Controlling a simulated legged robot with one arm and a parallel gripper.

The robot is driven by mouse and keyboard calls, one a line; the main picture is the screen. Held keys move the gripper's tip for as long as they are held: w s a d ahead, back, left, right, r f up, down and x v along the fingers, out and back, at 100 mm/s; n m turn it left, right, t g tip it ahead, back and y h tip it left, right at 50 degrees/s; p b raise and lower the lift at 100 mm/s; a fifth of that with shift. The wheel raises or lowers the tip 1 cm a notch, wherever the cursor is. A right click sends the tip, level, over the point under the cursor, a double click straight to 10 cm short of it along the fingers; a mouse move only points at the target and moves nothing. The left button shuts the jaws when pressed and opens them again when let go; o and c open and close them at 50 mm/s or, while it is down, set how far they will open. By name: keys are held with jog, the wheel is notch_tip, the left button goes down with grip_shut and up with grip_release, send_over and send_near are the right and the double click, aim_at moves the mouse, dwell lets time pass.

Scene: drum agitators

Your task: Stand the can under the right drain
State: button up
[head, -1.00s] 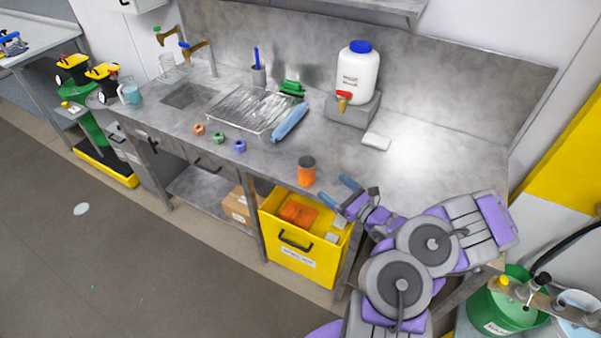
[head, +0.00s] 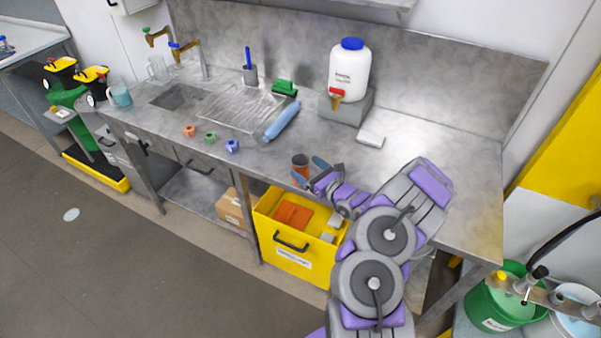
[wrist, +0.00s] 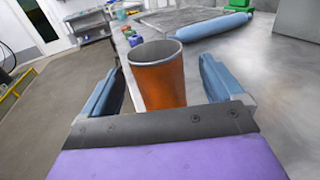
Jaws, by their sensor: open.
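The orange can (head: 299,162) stands upright near the front edge of the steel bench (head: 420,190). Its grey rim and open top show in the wrist view (wrist: 158,82). My gripper (head: 308,171) is open, with one blue finger on each side of the can. In the wrist view a gap shows between the can and each finger (wrist: 160,66). My gripper hides part of the can's lower side in the head view. I cannot tell which part in view is the right drain.
A white container with a red tap (head: 348,75) stands on a grey block at the back. A blue roll (head: 282,121) and small coloured pieces lie left on the bench. A yellow bin (head: 290,240) stands below the front edge. A green bucket (head: 505,300) is at lower right.

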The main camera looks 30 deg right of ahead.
aim_at(295, 161)
jog(key=x, duration=0.2)
jog(key=b+x, duration=0.1)
jog(key=x, duration=0.1)
jog(key=shift+a+f, duration=0.15)
jog(key=shift+f, duration=0.2)
jog(key=shift+w+a+r, duration=0.15)
jog(key=shift+w, duration=0.4)
jog(key=shift+c, duration=0.3)
jog(key=c, duration=1.1)
jog(key=shift+o, duration=0.2)
